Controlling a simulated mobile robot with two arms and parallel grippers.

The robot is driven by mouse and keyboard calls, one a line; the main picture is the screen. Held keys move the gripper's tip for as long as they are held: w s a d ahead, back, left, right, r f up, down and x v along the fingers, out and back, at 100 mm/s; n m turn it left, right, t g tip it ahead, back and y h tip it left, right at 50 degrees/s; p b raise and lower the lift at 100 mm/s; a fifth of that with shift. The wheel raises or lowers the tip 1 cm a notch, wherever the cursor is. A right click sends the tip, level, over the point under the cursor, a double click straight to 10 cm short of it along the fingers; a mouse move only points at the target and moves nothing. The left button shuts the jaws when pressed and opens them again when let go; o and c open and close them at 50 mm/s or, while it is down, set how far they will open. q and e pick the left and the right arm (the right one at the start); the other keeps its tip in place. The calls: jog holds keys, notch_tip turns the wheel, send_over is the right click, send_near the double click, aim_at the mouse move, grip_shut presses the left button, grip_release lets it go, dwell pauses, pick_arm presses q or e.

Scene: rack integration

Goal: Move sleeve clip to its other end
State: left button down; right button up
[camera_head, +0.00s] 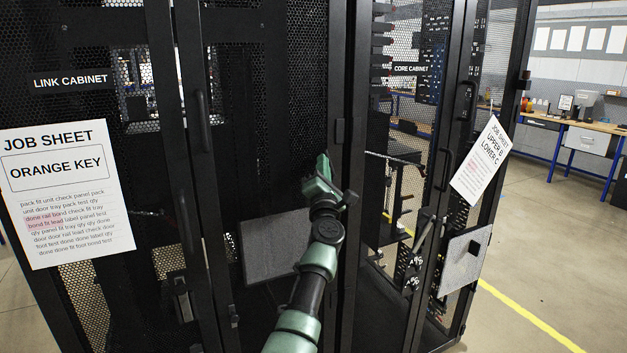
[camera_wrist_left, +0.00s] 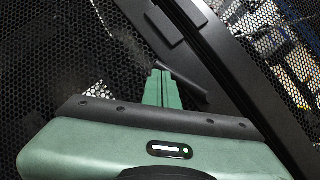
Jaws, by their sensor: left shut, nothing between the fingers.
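I cannot pick out the sleeve clip with certainty. My left gripper (camera_head: 323,168) is shut and empty, in front of the dark mesh door of the link cabinet, close to the door's right frame post. In the left wrist view its green fingers (camera_wrist_left: 162,88) are together, and a dark bar (camera_wrist_left: 185,84) lies just beyond or against them; I cannot tell if they touch. A grey panel (camera_head: 275,247) is on the mesh door below the gripper, partly hidden by my arm. My right gripper is not in view.
A job sheet reading ORANGE KEY (camera_head: 68,192) hangs at the left. The core cabinet's open door at right carries a tilted sheet (camera_head: 482,160) and a grey panel (camera_head: 464,262) with a small dark piece on it. A workbench (camera_head: 575,130) stands far right; the floor there is clear.

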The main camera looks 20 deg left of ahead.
pick_arm(q)
jog(key=shift+w+d+r+b, duration=0.2)
jog(key=shift+w+d+b, duration=0.1)
jog(key=shift+w, duration=0.15)
jog(key=shift+w+d+r+b, duration=0.15)
jog(key=shift+w+b, duration=0.1)
jog(key=shift+w, duration=0.15)
jog(key=shift+r, duration=0.1)
